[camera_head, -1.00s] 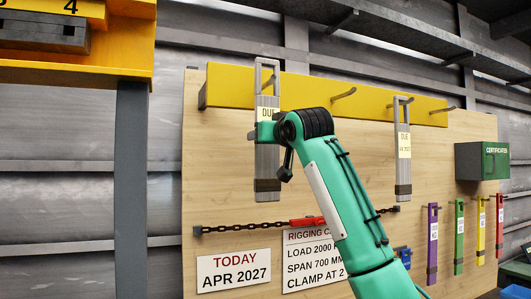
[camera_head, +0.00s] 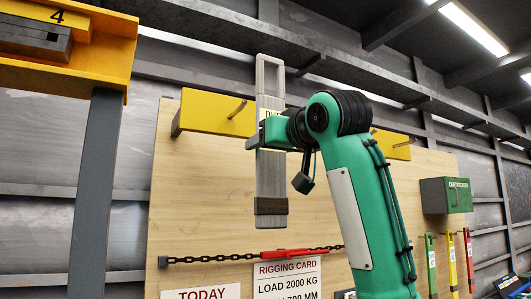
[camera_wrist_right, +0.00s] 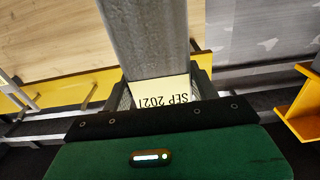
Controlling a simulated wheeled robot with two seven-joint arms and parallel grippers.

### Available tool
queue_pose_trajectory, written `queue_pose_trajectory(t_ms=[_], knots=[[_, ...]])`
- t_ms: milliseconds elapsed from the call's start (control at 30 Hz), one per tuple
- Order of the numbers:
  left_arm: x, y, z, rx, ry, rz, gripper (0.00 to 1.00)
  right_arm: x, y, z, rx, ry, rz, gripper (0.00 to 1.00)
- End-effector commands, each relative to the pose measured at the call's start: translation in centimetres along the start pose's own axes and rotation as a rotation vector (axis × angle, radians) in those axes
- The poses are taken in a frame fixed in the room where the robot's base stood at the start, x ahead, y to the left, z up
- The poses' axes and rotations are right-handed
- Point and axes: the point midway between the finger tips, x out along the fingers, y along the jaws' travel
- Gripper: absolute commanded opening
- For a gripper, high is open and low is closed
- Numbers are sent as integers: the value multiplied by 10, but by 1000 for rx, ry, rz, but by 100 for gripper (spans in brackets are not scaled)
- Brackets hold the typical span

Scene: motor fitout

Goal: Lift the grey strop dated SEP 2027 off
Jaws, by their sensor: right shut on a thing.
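The grey strop (camera_head: 270,180) hangs upright in my right gripper (camera_head: 272,133), with its loop above the yellow rail and a dark band at its lower end. The right gripper is shut on it near its cream DUE label, which the gripper partly covers. In the right wrist view the grey strop (camera_wrist_right: 150,35) runs up between the fingers (camera_wrist_right: 162,93). Its label (camera_wrist_right: 160,92) shows upside down and appears to read SEP 2027. A bare peg (camera_head: 237,108) sticks out of the rail left of the strop. My left gripper is not in view.
The yellow rail (camera_head: 205,113) crosses the wooden board (camera_head: 200,200). A chain with a red piece (camera_head: 290,253) runs below the strop, above the rigging card (camera_head: 288,278). A green certificates box (camera_head: 446,195) and coloured strops are at right. A yellow beam (camera_head: 95,75) stands at left.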

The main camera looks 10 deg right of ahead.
Motion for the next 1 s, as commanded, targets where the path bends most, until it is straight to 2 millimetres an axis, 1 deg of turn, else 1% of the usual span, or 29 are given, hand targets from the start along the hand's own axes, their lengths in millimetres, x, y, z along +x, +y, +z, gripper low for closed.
queue_pose_trajectory(t_ms=[233, 367, 1000], knots=[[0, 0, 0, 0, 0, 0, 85, -1, 0, -1, 0, 2, 0, 24], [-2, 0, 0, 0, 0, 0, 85, 2, 0, -1, 0, 1, 0, 24], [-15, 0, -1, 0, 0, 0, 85, 33, 0, 3, 0, 1, 0, 24]])
